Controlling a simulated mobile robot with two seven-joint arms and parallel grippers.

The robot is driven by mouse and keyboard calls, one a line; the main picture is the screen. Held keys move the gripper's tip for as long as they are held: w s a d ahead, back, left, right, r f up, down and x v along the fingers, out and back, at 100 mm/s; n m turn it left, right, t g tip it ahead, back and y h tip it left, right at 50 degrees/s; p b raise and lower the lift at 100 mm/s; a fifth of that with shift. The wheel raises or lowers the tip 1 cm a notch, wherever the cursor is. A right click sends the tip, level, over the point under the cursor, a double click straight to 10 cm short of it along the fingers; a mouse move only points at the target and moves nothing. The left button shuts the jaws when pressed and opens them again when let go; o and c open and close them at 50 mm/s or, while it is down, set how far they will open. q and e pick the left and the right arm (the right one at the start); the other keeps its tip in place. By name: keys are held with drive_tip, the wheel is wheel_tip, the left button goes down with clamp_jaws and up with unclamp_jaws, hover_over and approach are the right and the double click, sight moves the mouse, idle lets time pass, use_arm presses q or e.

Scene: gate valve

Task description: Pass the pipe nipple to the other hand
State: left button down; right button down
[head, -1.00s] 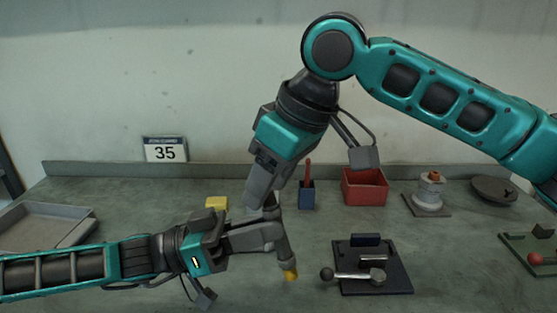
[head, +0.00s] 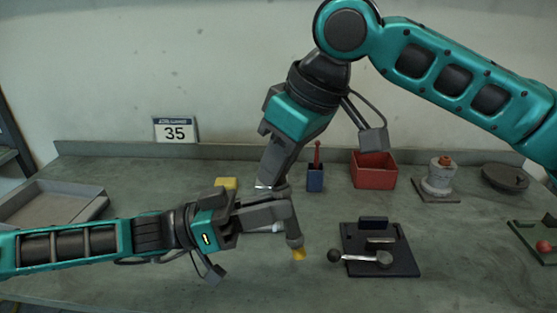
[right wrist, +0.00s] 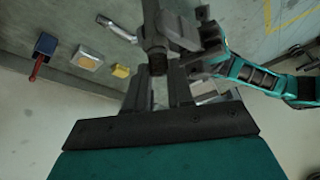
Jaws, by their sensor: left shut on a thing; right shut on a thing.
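The pipe nipple (head: 294,238) is a slim grey tube with a yellow lower end, hanging tilted above the bench. My left gripper (head: 286,212) is shut on its middle, coming from the left. My right gripper (head: 270,187) reaches down from above and is shut on its upper end. In the right wrist view the dark end of the pipe nipple (right wrist: 157,58) is between the fingers of my right gripper (right wrist: 158,80), with my left gripper (right wrist: 182,32) just beyond. Fingers hide most of the upper tube.
A dark plate with a ball-ended lever (head: 405,262) lies right of the nipple. Behind are a yellow block (head: 226,183), a blue holder (head: 315,181) with a red item, a red bin (head: 374,172) and a flanged fitting (head: 438,182). A grey tray (head: 50,202) is at left.

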use_arm(q)
drive_tip(key=c, duration=0.9)
unclamp_jaws()
drive_tip(key=shift+s, duration=0.1)
